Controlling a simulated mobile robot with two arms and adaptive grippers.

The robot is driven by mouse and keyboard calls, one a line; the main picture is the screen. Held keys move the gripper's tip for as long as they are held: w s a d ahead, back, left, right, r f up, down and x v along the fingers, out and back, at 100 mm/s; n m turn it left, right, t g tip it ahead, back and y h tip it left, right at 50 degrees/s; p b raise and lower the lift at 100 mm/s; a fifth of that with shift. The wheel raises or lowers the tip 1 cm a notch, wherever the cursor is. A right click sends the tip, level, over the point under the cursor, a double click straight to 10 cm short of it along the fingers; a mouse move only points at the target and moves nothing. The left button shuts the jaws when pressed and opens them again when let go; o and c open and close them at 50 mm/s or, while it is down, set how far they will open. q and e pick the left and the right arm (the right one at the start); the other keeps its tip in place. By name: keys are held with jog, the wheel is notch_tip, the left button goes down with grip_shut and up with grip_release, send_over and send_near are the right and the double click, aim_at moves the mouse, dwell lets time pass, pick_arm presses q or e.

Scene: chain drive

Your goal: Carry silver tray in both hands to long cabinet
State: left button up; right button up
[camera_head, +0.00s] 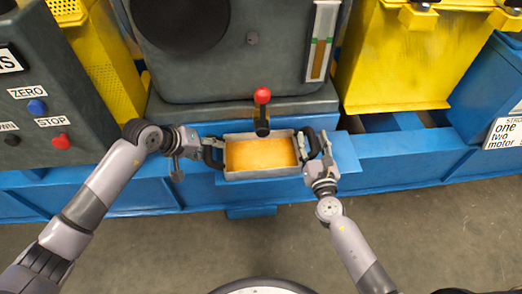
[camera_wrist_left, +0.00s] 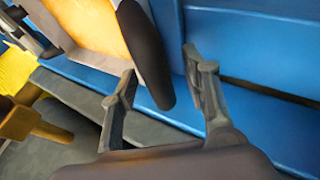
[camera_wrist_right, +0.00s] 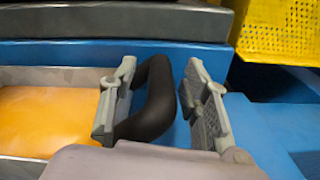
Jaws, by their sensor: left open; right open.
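The silver tray (camera_head: 262,175), with an orange-brown floor, sits on a blue ledge in front of the grey machine. It has a black handle at each end. My left gripper (camera_head: 205,146) is open at the left handle; in the left wrist view that handle (camera_wrist_left: 146,50) lies between the spread fingers. My right gripper (camera_head: 321,150) is open at the right handle; in the right wrist view that handle (camera_wrist_right: 156,100) lies between the spread fingers, with one finger inside the loop. I cannot make out a long cabinet.
A red-knobbed lever (camera_head: 263,97) rises at the tray's back edge. The grey machine (camera_head: 230,60) stands behind. A control panel (camera_head: 45,115) is at left, yellow housings (camera_head: 400,60) at right. Grey floor (camera_head: 420,230) in front is clear.

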pick_arm(q)
jog(key=shift+c, duration=0.4)
pick_arm(e)
jog(key=shift+c, duration=0.4)
pick_arm(q)
grip_shut()
pick_arm(e)
grip_shut()
pick_arm(q)
jog(key=shift+a, duration=0.1)
